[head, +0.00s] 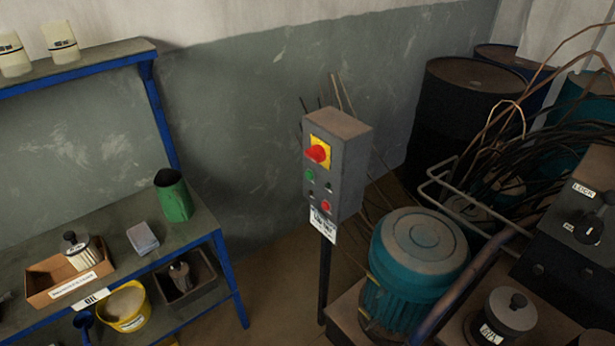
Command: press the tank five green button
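A grey control box (337,163) stands on a thin dark post in the middle of the head view. Its front has a red rotary switch (317,153) on a yellow plate. Below that, a green button (310,174) sits at the left of the panel. A red button (325,206) sits lower down, with small dark knobs beside these buttons. A white label (323,226) hangs under the box; its writing is too small to read surely. Neither of my grippers shows in the view.
A blue-framed workbench (205,221) with a green jug (173,196) and boxes stands at the left. A teal motor (411,260) stands close to the box's right. Dark drums (463,110), loose cables and pipes crowd the right side. Bare floor shows between bench and post.

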